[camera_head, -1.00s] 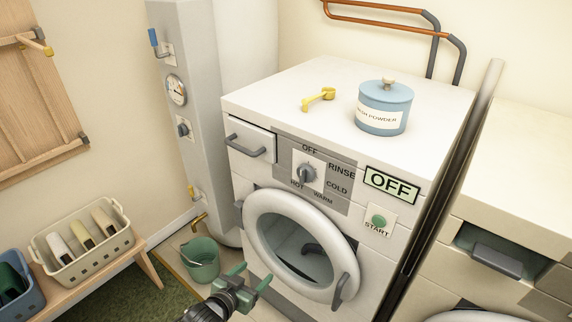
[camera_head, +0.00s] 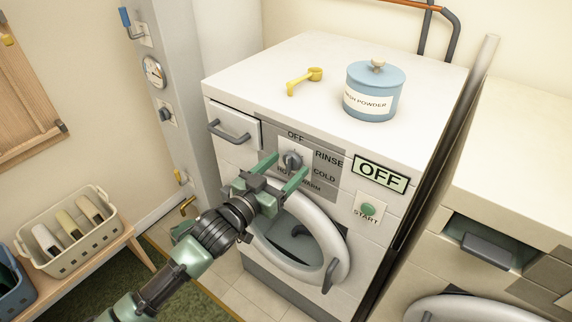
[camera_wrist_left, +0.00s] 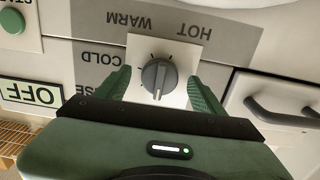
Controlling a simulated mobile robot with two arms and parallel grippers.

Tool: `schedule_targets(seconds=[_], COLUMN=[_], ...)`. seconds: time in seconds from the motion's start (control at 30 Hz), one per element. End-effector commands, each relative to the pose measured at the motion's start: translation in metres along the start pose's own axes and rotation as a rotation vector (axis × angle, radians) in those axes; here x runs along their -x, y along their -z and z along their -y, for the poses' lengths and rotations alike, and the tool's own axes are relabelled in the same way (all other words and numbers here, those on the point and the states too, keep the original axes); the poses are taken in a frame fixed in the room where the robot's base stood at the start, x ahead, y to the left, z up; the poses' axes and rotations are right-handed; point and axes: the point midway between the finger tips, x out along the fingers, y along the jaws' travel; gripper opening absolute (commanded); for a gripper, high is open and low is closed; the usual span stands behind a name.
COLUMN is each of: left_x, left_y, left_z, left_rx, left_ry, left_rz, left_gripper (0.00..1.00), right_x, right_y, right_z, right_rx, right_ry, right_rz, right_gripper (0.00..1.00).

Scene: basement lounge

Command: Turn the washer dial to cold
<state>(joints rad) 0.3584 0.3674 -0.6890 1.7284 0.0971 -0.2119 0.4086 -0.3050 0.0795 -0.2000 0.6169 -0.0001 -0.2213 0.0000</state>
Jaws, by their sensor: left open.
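The washer (camera_head: 228,160) is white, with a grey panel marked OFF, RINSE, COLD, WARM and HOT around a grey dial (camera_head: 291,160). The display (camera_head: 381,175) reads OFF. My left gripper (camera_head: 288,167) is open in front of the panel, with its green fingers on either side of the dial. The dial's grip ridge stands roughly upright, in line with OFF. My gripper partly hides HOT and WARM. My right gripper is not in view.
The round door (camera_head: 330,231) below the dial is close to my left arm. A START button (camera_head: 368,209) is at the right. A blue powder jar (camera_head: 374,92) and a yellow scoop (camera_head: 304,80) sit on top. A second machine (camera_head: 510,200) stands at the right.

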Motion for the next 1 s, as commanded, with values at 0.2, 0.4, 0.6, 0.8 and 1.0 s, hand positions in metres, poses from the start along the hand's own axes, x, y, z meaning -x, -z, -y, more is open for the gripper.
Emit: schedule_targets(seconds=[0.2, 0.4, 0.6, 0.8, 1.0], left_x=[-0.0059, -0.0056, -0.0054, -0.0054, -0.0055], left_y=[-0.0004, -0.0004, -0.0005, -0.0002, 0.0003], left_z=[-0.0003, -0.0003, -0.0003, -0.0003, -0.0002], left_rx=[0.000, 0.000, 0.000, -0.019, -0.100], left_ry=[0.000, 0.000, 0.000, -0.001, 0.000], left_rz=[0.000, 0.000, 0.001, 0.001, 0.001], left_gripper=[0.69, 0.49, 0.07, 0.07, 0.07], right_x=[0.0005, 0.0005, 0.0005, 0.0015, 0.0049], right_y=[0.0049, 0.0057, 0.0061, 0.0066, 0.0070], right_z=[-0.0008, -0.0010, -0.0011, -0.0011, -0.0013], right_rx=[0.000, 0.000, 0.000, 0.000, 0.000], right_ry=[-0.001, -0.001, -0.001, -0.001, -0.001], right_rz=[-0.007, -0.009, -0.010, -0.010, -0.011], right_gripper=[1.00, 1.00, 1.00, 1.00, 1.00])
